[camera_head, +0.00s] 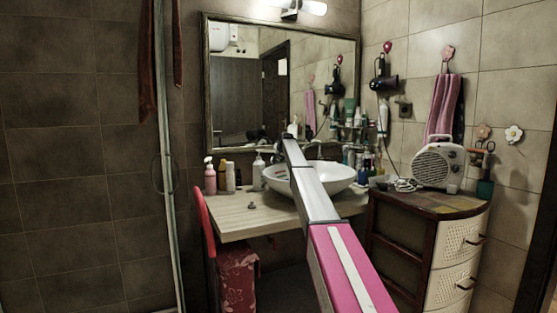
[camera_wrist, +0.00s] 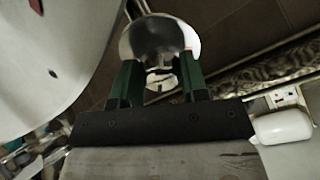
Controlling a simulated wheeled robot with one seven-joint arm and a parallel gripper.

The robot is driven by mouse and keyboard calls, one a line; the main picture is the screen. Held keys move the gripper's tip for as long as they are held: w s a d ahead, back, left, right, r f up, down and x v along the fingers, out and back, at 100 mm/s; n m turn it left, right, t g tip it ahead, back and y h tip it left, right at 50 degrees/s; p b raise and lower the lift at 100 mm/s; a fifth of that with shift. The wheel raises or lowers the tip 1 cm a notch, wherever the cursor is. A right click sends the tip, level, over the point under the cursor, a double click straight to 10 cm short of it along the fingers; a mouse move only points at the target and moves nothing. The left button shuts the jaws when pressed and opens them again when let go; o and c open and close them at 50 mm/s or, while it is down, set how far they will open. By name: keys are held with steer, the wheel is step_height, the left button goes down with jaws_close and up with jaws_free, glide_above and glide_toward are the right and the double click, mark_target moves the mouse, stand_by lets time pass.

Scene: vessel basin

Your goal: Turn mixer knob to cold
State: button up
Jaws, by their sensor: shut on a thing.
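The mixer knob (camera_wrist: 160,36) is a rounded, shiny chrome piece at the top middle of the wrist view, with a small reddish mark near its right side. My gripper (camera_wrist: 158,74) has its two green fingers on either side of the knob and is shut on it. The white basin (camera_wrist: 55,50) fills the upper left of the wrist view. In the head view the basin (camera_head: 335,178) stands on a wooden counter, and my arm reaches across it. My gripper and the knob are hard to make out there behind the arm.
Several bottles (camera_head: 210,177) stand on the counter (camera_head: 232,217) left of the basin. More toiletries (camera_head: 365,160) stand to its right. A white heater (camera_head: 437,165) sits on a cabinet at the right. A framed mirror (camera_head: 245,80) hangs behind. A white rounded object (camera_wrist: 284,127) lies right of my gripper.

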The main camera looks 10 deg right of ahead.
steer(key=shift+m, duration=0.9)
steer(key=o, duration=0.9)
steer(key=shift+v, duration=3.8)
steer(key=shift+a, duration=0.1)
